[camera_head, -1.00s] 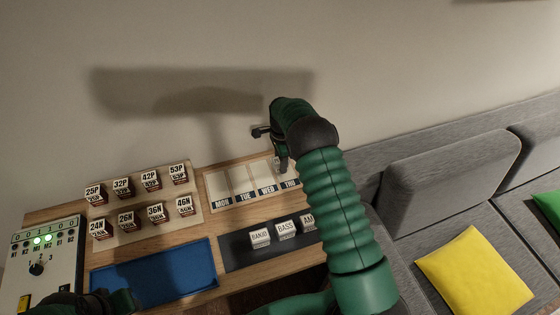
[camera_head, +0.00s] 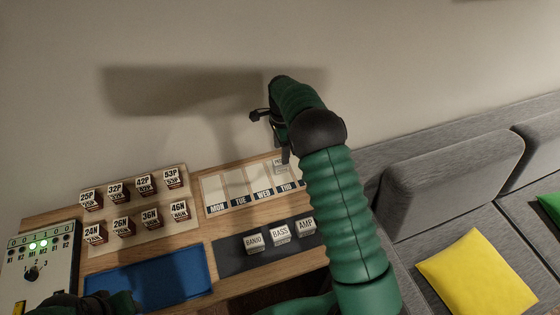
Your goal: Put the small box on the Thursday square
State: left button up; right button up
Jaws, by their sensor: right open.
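The day board (camera_head: 222,207) has pale squares labelled MON, TUE, WED and THU. A small pale box with dark print (camera_head: 280,164) appears at the upper part of the Thursday square (camera_head: 287,177), partly hidden by my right gripper. My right gripper (camera_head: 272,135) is open, with its fingers at and just above the board's back edge near that box. It does not hold the box. My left gripper (camera_head: 112,301) is a dark shape at the bottom left, by the blue tray; its jaws are not clear.
Several labelled boxes stand on a pale board (camera_head: 135,198) at left. A blue tray (camera_head: 150,281) looks empty. BANJO, BASS and AMP blocks (camera_head: 280,233) stand on a dark strip. A switch panel (camera_head: 38,262) is far left. A grey sofa (camera_head: 450,190) with cushions is at right.

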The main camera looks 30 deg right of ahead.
aim_at(279, 163)
jog(key=s+a+r+n, duration=0.6)
jog(key=a+n, duration=0.1)
jog(key=a, duration=0.1)
pick_arm(q)
jog(key=shift+a+f, duration=0.1)
jog(key=shift+a, duration=0.25)
pick_arm(e)
jog(key=s+a+f+n+t, duration=0.1)
jog(key=s+a+n, duration=0.3)
jog(key=s+n, duration=0.3)
jog(key=s+a+f+n+t, duration=0.1)
jog(key=s+a+n, duration=0.4)
jog(key=s, duration=0.6)
jog(key=shift+a+n+t, duration=0.3)
jog(key=shift+n, duration=0.6)
